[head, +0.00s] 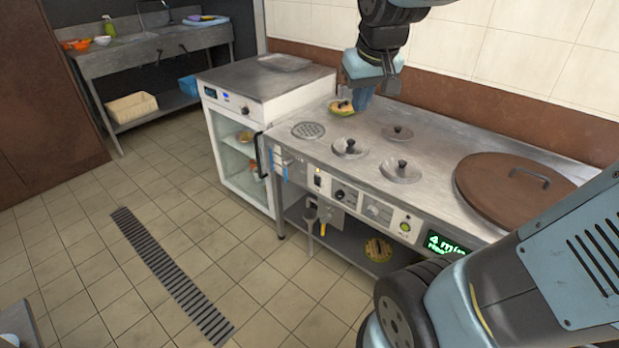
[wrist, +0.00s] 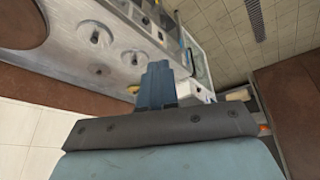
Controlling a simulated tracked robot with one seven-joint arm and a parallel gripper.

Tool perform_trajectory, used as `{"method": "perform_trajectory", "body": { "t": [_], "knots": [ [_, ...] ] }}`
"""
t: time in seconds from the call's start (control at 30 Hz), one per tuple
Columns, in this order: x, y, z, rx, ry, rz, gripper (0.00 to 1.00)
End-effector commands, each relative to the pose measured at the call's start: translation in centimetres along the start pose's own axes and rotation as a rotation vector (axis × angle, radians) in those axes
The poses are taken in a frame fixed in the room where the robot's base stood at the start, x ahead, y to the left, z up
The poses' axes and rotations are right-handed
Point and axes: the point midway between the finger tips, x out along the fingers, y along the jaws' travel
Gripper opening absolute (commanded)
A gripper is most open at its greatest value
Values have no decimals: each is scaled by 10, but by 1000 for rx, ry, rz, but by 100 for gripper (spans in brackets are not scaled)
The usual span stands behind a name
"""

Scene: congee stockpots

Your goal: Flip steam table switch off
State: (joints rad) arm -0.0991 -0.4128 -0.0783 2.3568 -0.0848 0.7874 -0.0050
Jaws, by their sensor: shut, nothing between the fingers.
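The steam table (head: 440,158) is a steel counter with a control panel along its front. A small switch (head: 318,181) with a lit yellowish mark sits near the panel's left end. Its exact position is too small to tell. My gripper (head: 362,103) is over the back left part of the counter, above and behind the panel, apart from the switch. In the wrist view the blue fingers of my gripper (wrist: 158,70) are together, with nothing between them. The steam table top (wrist: 75,60) shows there at the upper left.
Three small lidded wells (head: 402,170), a round perforated plate (head: 308,130) and a large brown lid (head: 515,185) sit on the counter. A yellow-green item (head: 341,108) lies beneath my gripper. A knob (head: 341,195) and green button (head: 405,226) share the panel. A glass-door cabinet (head: 240,150) adjoins left.

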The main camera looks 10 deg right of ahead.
Motion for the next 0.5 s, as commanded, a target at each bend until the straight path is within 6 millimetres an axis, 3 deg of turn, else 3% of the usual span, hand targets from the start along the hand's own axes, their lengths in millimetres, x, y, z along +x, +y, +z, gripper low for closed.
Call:
{"method": "perform_trajectory", "body": {
  "t": [0.2, 0.5],
  "knots": [
    [51, 0, -48, -53, -48, 21, 0],
    [132, -7, -102, -137, -101, 62, 0]
  ]
}}
